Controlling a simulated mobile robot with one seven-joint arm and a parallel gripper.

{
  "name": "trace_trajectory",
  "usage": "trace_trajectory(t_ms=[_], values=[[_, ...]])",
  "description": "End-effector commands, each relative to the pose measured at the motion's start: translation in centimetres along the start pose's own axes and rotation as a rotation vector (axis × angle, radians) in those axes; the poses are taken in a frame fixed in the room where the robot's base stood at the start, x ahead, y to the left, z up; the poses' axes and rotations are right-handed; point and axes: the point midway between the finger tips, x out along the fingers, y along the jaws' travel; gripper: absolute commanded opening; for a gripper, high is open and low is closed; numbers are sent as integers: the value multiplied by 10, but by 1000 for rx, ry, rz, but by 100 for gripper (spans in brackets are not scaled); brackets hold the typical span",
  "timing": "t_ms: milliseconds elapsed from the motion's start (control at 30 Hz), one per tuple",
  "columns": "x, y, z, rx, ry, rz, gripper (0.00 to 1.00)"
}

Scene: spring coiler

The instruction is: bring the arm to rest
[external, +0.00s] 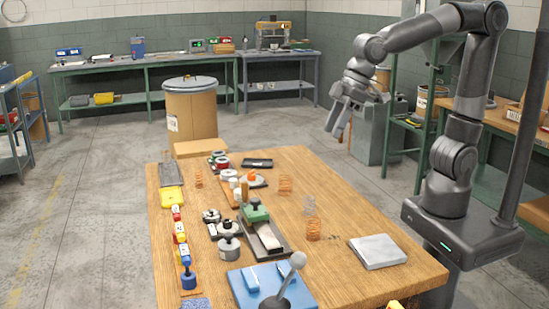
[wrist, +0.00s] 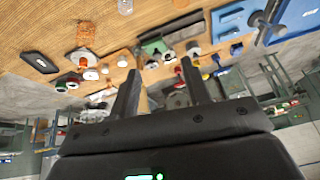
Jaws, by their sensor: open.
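My arm (external: 465,110) rises from its dark base at the right end of the wooden table (external: 345,275) and bends over at the top. My gripper (external: 340,118) hangs in the air above and behind the table's far right edge, pointing down. In the wrist view its two dark fingers (wrist: 160,88) are apart with nothing between them. The fingers are clear of the table and of everything on it.
On the table stand copper coils (external: 313,228), a green-topped block on a dark tray (external: 268,240), a grey pad (external: 378,251), a blue plate with a lever (external: 255,290) and a row of coloured pieces (external: 180,235). A cardboard drum (external: 192,110) stands behind. The table's right part is mostly clear.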

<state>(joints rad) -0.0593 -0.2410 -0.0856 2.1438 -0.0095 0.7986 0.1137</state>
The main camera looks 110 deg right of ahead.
Motion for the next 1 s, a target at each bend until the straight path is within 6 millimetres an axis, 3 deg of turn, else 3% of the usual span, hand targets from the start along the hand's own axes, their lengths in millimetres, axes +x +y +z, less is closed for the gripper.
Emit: trace_trajectory(t_ms=[200, 500, 700, 1000], values=[[-38, 3, 67, -52, 26, -12, 44], [-58, 7, 146, -119, 48, -7, 44], [-60, 9, 167, -136, 53, -2, 44], [-59, 9, 168, -138, 52, -2, 44]])
